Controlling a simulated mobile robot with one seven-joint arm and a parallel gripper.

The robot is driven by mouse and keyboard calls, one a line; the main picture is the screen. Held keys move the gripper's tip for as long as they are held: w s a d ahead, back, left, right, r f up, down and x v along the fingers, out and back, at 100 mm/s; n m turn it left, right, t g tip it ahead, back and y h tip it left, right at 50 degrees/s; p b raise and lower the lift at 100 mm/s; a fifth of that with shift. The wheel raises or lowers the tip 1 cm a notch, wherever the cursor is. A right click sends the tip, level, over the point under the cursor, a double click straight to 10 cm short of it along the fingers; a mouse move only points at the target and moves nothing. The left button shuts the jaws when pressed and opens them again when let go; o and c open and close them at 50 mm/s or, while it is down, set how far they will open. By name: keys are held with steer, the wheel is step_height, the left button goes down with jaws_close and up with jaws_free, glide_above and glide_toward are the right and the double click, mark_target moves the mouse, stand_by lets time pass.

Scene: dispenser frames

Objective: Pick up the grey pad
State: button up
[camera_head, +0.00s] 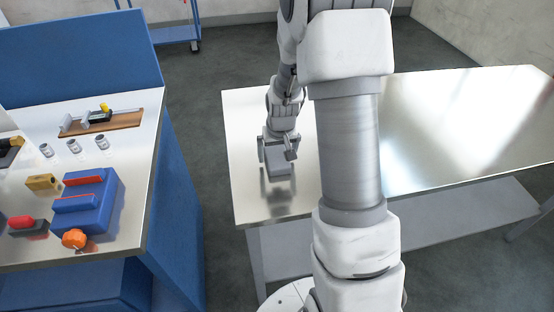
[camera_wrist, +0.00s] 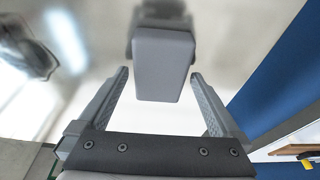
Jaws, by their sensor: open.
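The grey pad (camera_head: 277,170) is a small grey block at the left end of the steel table, with its dark reflection below it. In the wrist view the pad (camera_wrist: 163,65) shows as a plain grey block between and slightly beyond the fingertips. My gripper (camera_head: 276,155) is over the pad, pointing down. In the wrist view my gripper (camera_wrist: 158,78) is open, one finger on each side of the pad, with a visible gap on both sides. Whether the pad's underside touches the table is hard to tell.
The steel table (camera_head: 440,130) is otherwise bare to the right. A blue-sided bench (camera_head: 140,190) on the left holds a blue block (camera_head: 88,205), an orange knob (camera_head: 74,239), small metal cylinders (camera_head: 73,146) and a wooden board (camera_head: 120,122). A floor gap separates bench and table.

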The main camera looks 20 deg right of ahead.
mark_target(276, 152)
steer(key=shift+c, duration=0.2)
steer(key=c, duration=1.1)
steer(key=shift+c, duration=0.2)
steer(key=shift+r, duration=0.15)
step_height(276, 152, up, 4)
steer(key=shift+r, duration=0.1)
steer(key=w+d+r, duration=0.1)
steer(key=d+r, duration=0.5)
steer(key=d, duration=0.5)
steer(key=shift+w+d+r+p, duration=0.3)
steer(key=shift+w+r+p, duration=0.05)
